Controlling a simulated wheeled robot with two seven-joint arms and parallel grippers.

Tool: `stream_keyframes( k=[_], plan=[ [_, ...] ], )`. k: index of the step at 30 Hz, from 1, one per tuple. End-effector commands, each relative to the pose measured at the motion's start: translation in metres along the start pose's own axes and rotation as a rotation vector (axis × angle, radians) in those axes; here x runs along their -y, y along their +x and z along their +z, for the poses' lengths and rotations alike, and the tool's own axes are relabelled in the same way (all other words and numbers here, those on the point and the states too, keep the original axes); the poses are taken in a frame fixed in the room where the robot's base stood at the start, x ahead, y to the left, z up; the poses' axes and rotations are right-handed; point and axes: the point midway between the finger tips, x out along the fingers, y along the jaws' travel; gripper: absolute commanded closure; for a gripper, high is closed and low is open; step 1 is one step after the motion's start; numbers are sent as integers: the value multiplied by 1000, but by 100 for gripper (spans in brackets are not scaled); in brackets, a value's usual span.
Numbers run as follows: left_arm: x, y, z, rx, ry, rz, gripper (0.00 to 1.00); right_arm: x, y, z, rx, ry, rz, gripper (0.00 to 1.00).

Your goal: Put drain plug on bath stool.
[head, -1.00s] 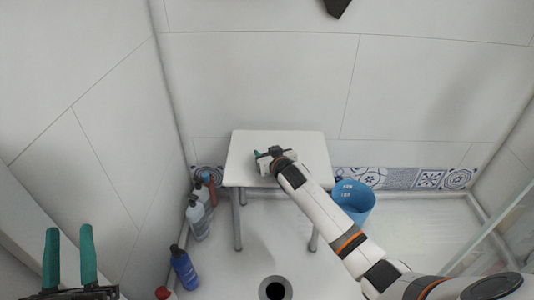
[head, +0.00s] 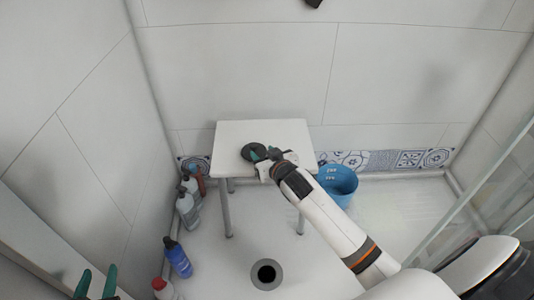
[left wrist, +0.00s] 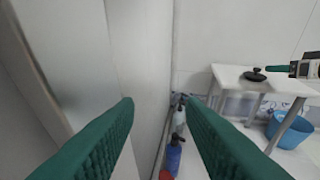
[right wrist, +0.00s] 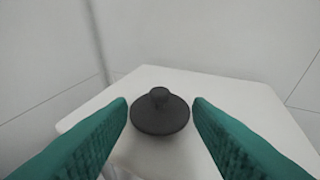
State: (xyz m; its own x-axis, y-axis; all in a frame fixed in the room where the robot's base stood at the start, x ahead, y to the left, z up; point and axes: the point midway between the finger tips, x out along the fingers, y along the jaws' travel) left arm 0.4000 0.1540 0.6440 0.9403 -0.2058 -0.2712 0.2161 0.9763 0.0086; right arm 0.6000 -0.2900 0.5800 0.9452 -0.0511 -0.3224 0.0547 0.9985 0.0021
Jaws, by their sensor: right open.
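The dark grey drain plug (right wrist: 160,118), a round disc with a small knob, lies flat on the white bath stool (right wrist: 90,112). In the head view the plug (head: 254,152) is on the middle of the stool top (head: 228,133). My right gripper (right wrist: 160,105) is open, its green fingertips on either side of the plug and apart from it. The plug (left wrist: 254,75) on the stool (left wrist: 230,73) also shows in the left wrist view. My left gripper (left wrist: 160,105) is open and empty, low at the left in the head view (head: 96,282).
A blue bucket (head: 338,182) stands right of the stool. Several bottles, such as a blue one (head: 178,260), stand along the left wall. A round floor drain (head: 266,274) is in front of the stool. A glass panel (head: 480,200) is at the right.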

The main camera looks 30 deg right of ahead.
Motion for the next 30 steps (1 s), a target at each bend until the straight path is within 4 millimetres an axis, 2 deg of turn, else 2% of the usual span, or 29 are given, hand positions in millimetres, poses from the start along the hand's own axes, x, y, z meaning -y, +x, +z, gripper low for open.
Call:
stream_keyframes(
  k=[3, 7, 10, 13, 16, 21, 25, 30],
  plan=[
    [-2, -4, -12, -86, 0, 5, 64, 0, -12, 1, -1, 1, 1, 54],
    [-3, -6, -21, -137, 0, 8, 64, -1, -19, 0, -1, 0, 2, 54],
    [-4, -7, -24, -153, 0, 9, 64, -13, -32, -8, -12, -7, 22, 54],
    [-4, -7, -25, -156, 0, 9, 64, -41, -64, -23, -37, -29, 71, 54],
    [-4, -7, -25, -155, 0, 9, 64, -73, -110, -35, -63, -56, 133, 54],
    [-4, -5, -25, -157, 0, 8, 64, -106, -182, -37, -90, -89, 208, 54],
    [-4, -5, -26, -157, 0, 8, 64, -116, -212, -33, -96, -105, 234, 54],
    [-4, -5, -26, -156, 0, 8, 64, -118, -222, -30, -98, -111, 242, 54]
  ],
)
